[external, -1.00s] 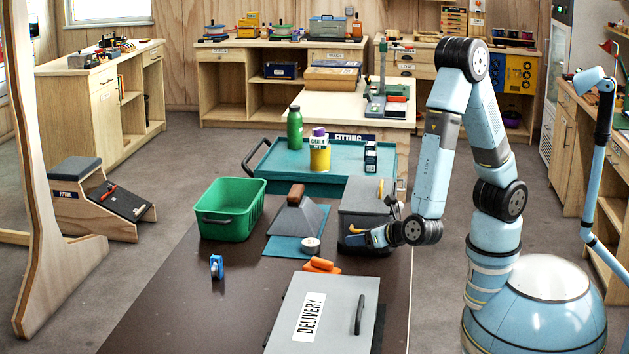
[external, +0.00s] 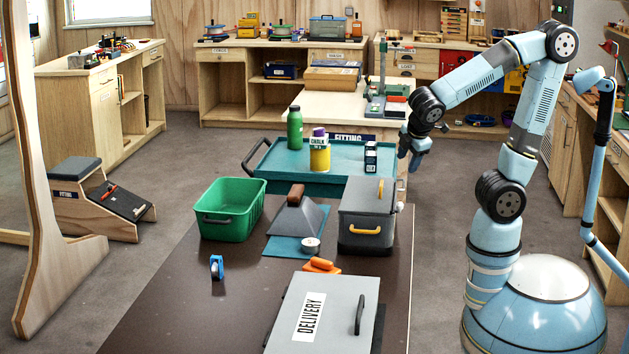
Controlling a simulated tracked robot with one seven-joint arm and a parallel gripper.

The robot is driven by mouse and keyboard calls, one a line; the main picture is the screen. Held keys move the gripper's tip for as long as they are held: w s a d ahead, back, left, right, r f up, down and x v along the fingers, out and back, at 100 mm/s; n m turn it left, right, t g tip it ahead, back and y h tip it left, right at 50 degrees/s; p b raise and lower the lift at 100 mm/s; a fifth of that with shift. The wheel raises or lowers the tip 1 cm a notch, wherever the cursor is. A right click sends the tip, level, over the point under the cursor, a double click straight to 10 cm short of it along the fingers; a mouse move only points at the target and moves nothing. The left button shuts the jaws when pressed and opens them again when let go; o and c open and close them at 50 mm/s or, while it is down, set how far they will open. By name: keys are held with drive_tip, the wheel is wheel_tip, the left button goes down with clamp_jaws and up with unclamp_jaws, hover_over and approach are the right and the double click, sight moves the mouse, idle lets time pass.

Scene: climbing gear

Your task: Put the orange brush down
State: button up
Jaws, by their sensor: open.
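An orange object (external: 319,264), which looks like the brush, lies on the dark table (external: 170,300) just behind the grey delivery case (external: 285,310). It is small here, and its bristles cannot be made out. My gripper (external: 414,164) hangs in the air at the right of the teal tray, pointing down, well apart from the orange object. It is open, and nothing shows in it. Its fingers are small and dark in this view.
A grey box (external: 360,220) with yellow handles stands on the table's right side. Beside it are a grey pyramid-shaped thing (external: 296,220), a white roll (external: 310,245) and a green bin (external: 230,212). A blue item (external: 217,267) stands at front left. The teal tray (external: 275,165) holds bottles.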

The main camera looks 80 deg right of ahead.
drive_tip(key=s+r+m+t+y, duration=0.3)
drive_tip(key=s+r+m+y, duration=0.1)
drive_tip(key=s+r+m, duration=0.2)
drive_tip(key=shift+s+d+r+m+y, duration=0.15)
drive_tip(key=shift+d+r+m+y, duration=0.35)
drive_tip(key=shift+m, duration=0.4)
